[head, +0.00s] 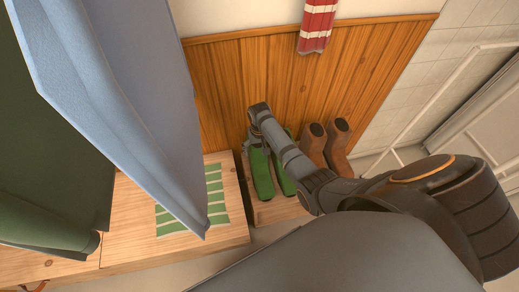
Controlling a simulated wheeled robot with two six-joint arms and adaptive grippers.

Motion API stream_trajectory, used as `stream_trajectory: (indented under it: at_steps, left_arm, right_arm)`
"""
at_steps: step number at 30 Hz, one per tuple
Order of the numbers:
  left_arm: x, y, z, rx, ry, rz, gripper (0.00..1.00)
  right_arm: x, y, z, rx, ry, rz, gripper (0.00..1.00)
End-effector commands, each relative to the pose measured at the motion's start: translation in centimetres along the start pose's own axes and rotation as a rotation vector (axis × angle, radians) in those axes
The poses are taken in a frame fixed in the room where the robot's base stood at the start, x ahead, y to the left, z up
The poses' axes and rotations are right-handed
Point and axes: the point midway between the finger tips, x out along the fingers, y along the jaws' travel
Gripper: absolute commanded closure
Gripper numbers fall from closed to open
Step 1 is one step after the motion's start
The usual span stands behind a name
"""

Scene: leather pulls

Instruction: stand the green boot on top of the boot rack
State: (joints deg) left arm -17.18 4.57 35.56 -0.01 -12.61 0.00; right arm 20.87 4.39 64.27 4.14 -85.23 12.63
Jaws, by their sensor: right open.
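A green boot (263,177) stands on the boot rack (277,211), a wooden surface at the centre of the head view. A second green boot (283,180) is just right of it, partly hidden behind my right arm. My right gripper (252,141) is open at the top of the left green boot, small and partly covered by its own wrist. I cannot tell whether it touches the boot. My left gripper is not in view.
Brown boots (337,142) stand right of the green ones, against the wood-panelled wall (220,90). A wooden bench (125,215) with a green striped mat (215,195) is at left. A hanging blue cloth (125,80), dark green garment (50,150) and red striped scarf (317,25) take up space above.

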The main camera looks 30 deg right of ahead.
Motion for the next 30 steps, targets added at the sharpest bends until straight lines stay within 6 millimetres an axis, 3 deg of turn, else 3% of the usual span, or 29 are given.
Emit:
stream_trajectory:
  at_steps: [5,12,18,30]
  left_arm:
    - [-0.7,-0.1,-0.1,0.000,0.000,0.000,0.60]
    - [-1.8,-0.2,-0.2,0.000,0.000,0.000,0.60]
    - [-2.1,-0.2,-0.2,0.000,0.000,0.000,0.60]
    - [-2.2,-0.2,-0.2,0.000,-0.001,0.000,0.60]
  right_arm:
    - [-2.0,0.0,-0.1,0.000,0.003,-0.001,0.06]
    - [-7.9,0.0,-0.1,0.000,0.004,0.000,0.06]
    - [-11.3,0.0,-0.1,0.000,0.002,0.001,0.06]
    - [-12.2,0.0,0.0,0.000,0.000,0.000,0.06]
